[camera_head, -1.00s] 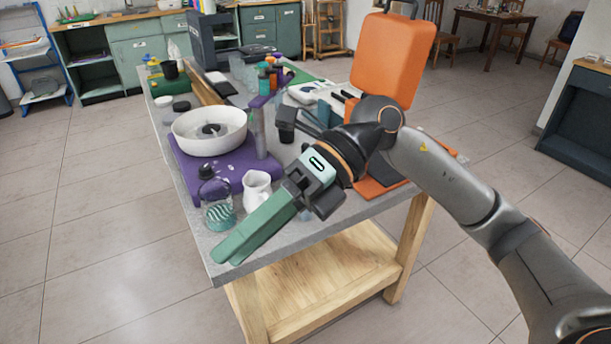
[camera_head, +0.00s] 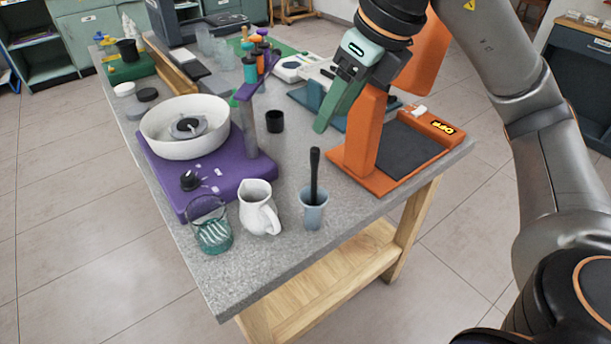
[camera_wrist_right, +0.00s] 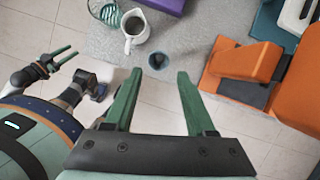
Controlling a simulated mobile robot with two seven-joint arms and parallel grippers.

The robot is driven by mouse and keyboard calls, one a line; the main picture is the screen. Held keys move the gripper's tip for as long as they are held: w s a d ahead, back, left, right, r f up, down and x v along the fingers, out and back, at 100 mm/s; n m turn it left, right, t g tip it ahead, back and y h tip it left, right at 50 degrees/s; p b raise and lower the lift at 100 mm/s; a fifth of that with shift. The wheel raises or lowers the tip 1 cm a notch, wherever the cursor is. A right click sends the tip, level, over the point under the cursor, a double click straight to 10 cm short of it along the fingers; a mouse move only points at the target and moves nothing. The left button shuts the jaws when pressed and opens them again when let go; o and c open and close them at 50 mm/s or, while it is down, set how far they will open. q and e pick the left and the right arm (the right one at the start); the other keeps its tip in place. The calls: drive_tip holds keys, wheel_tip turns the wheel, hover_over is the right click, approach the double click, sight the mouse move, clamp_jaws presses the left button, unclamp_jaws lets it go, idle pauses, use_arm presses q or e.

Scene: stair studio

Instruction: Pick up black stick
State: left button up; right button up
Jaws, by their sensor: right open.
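The black stick (camera_head: 315,170) stands nearly upright in a small grey-blue cup (camera_head: 313,213) near the table's front edge. In the right wrist view the cup (camera_wrist_right: 158,64) shows from above, beyond and between the fingertips; the stick is hard to make out there. My right gripper (camera_head: 322,126) has green fingers pointing down, above and behind the cup. It is open and empty, as the right wrist view (camera_wrist_right: 159,75) also shows. My left gripper (camera_wrist_right: 63,56) shows at the left of that view, its fingers apart and empty.
An orange stand (camera_head: 367,135) rises right of the cup. The grey tabletop in front is clear.

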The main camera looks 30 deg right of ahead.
sight(318, 150)
drive_tip(key=x, duration=0.3)
drive_tip(key=b+x, duration=0.1)
drive_tip(key=x, duration=0.7)
drive_tip(key=shift+s+f+b, duration=0.25)
drive_tip(key=shift+b, duration=0.05)
clamp_jaws()
